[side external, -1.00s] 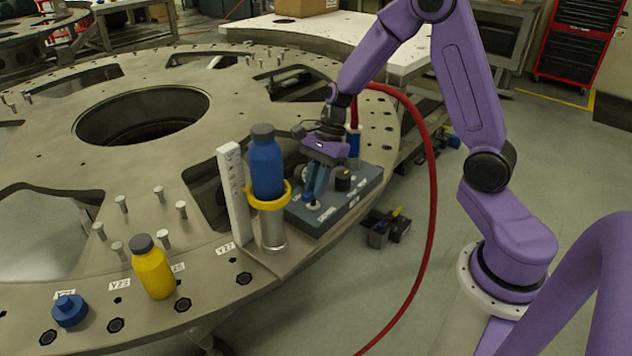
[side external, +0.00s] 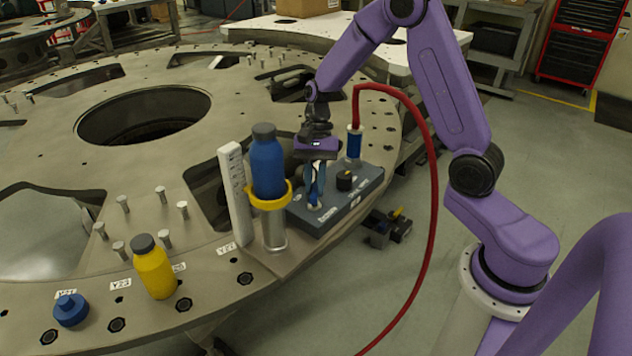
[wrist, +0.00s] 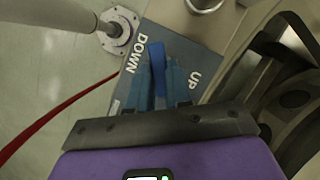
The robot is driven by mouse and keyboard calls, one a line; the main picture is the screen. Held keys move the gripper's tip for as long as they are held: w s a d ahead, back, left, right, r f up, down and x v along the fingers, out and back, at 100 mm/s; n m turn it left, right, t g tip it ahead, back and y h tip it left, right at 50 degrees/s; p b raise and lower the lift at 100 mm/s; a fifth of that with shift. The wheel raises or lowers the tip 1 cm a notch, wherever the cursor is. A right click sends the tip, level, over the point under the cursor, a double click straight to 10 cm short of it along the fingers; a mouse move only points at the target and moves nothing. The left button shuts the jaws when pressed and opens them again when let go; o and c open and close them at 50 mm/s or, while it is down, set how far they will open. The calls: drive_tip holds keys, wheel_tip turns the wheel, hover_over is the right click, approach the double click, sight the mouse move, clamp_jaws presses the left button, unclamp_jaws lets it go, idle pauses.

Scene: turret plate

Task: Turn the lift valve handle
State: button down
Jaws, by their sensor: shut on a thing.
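The lift valve handle (wrist: 157,62) is a blue lever on a grey control box (side external: 357,199). In the wrist view it shows between my two blue fingers, with the word DOWN on its left and UP on its right. My gripper (side external: 315,188) reaches down onto the near left part of the box and is shut on the handle; it also shows in the wrist view (wrist: 160,85). In the side view the fingers hide most of the handle.
A black knob (side external: 345,180) and a blue fitting with a red hose (side external: 431,180) are on the box. A blue bottle (side external: 267,168) in a yellow ring stands close left, beside a white post (side external: 236,195). A yellow bottle (side external: 154,272) and blue cap (side external: 71,310) sit farther left.

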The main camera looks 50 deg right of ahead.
drive_tip(key=n, duration=0.2)
drive_tip(key=n+g+h, duration=0.1)
drive_tip(key=n, duration=0.2)
drive_tip(key=shift+w+a+n+h, duration=0.2)
drive_tip(key=shift+n+h, duration=0.1)
drive_tip(key=n+h, duration=0.1)
drive_tip(key=n, duration=0.1)
drive_tip(key=n+g+h, duration=0.1)
drive_tip(key=n, duration=0.2)
drive_tip(key=shift+a, duration=0.2)
drive_tip(key=shift+n, duration=0.4)
drive_tip(key=c, duration=1)
unclamp_jaws()
drive_tip(key=shift+c, duration=0.2)
drive_tip(key=shift+w+r, duration=0.1)
drive_tip(key=v, duration=1.7)
drive_tip(key=shift+r, duration=0.15)
